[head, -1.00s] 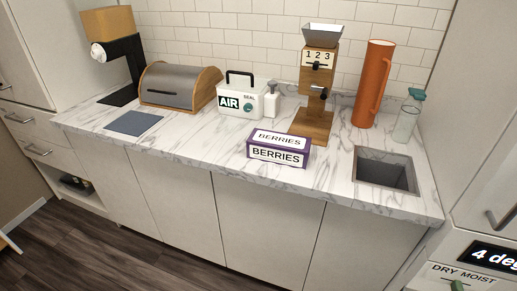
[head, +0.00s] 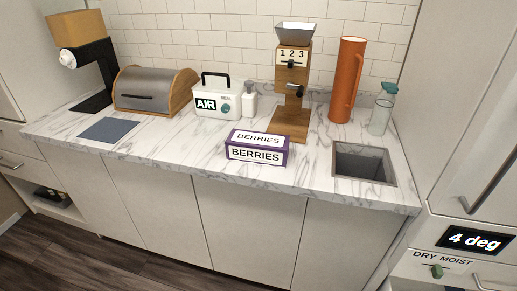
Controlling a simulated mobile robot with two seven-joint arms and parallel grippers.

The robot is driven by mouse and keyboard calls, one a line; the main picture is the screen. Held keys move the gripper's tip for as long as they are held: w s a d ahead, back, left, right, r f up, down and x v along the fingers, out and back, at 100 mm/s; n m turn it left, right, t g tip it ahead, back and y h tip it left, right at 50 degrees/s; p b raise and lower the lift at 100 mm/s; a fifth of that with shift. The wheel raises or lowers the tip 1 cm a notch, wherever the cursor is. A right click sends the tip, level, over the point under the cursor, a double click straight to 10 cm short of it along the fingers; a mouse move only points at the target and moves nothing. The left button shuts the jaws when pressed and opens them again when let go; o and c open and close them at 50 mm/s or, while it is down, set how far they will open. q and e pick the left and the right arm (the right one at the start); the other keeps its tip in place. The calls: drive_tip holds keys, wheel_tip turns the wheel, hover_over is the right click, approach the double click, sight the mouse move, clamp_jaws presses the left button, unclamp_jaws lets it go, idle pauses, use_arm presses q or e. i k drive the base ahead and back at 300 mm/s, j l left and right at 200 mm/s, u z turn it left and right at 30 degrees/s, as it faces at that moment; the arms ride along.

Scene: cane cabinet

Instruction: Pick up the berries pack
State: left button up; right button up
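The berries pack (head: 257,147) is a purple box with white "BERRIES" labels on its top and front. It lies on the white marbled counter (head: 190,152), close to the front edge and left of the square sink opening. Neither of my grippers shows in the head view, so I cannot see their state or how they stand to the pack.
Behind the pack is a wooden grinder (head: 291,90). A white AIR box (head: 217,103), a soap bottle (head: 249,99) and a bread box (head: 155,90) stand left; an orange cylinder (head: 347,80) and glass bottle (head: 381,112) right. The sink opening (head: 363,162) is right.

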sight(270, 150)
drive_tip(key=z, duration=0.9)
drive_tip(key=j+z, duration=0.45)
drive_tip(key=z, duration=0.3)
drive_tip(key=k+j+z, duration=0.1)
drive_tip(key=z, duration=0.25)
drive_tip(key=k+j+z, duration=0.6)
drive_tip(key=j, duration=0.2)
drive_tip(key=k+j+z, duration=0.15)
drive_tip(key=k+j, duration=0.7)
drive_tip(key=j, duration=0.1)
